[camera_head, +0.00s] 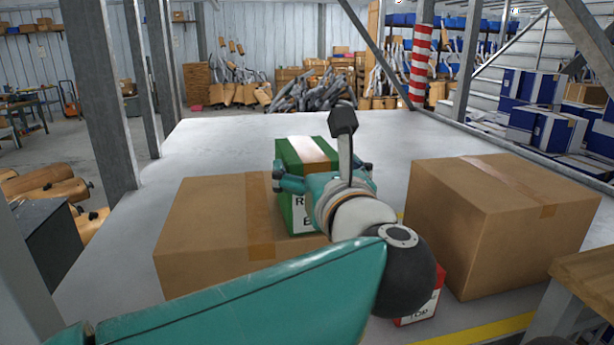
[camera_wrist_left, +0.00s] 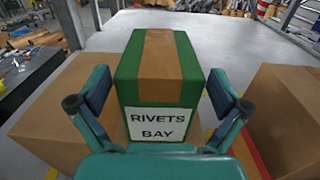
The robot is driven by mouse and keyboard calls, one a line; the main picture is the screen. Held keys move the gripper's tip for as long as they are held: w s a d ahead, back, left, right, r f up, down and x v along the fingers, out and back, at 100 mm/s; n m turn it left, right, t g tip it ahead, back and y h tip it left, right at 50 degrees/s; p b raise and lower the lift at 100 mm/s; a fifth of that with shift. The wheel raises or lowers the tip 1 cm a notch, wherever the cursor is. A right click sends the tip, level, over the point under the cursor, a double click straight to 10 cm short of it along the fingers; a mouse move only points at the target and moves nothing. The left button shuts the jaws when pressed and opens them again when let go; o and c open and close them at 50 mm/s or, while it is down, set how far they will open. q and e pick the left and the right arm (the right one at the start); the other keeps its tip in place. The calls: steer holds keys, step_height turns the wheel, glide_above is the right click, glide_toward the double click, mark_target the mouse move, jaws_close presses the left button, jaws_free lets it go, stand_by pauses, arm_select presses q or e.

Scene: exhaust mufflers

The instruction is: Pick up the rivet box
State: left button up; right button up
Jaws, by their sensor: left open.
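The rivet box (camera_head: 289,160) is green with a pale band over its top. In the left wrist view its white label reads "RIVETS BAY" on the near side of the box (camera_wrist_left: 158,85). It is upright and appears to rest on the left cardboard box (camera_head: 215,215), though my arm hides part of its base. My left gripper (camera_head: 322,176) is open, with one finger on each side of the rivet box. In the left wrist view the open fingers (camera_wrist_left: 158,98) flank its near part, with no clear contact. My right gripper is not in view.
A large cardboard box (camera_head: 490,220) stands to the right. A red box (camera_head: 433,298) sits low between the cardboard boxes, partly hidden by my left arm. Grey posts (camera_head: 100,100) rise at the left. The pale surface (camera_head: 240,140) behind the boxes is clear.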

mark_target(309, 152)
arm_select(q)
steer(key=p+x, duration=0.1)
steer(key=x, duration=0.2)
steer(key=shift+w+a+p, duration=0.1)
steer(key=shift+w+p, duration=0.25)
steer(key=shift+p, duration=0.05)
steer(key=shift+w, duration=0.25)
steer(key=shift+s, duration=0.1)
steer(key=c, duration=1.4)
steer(key=shift+c, duration=0.8)
steer(key=shift+r, duration=0.1)
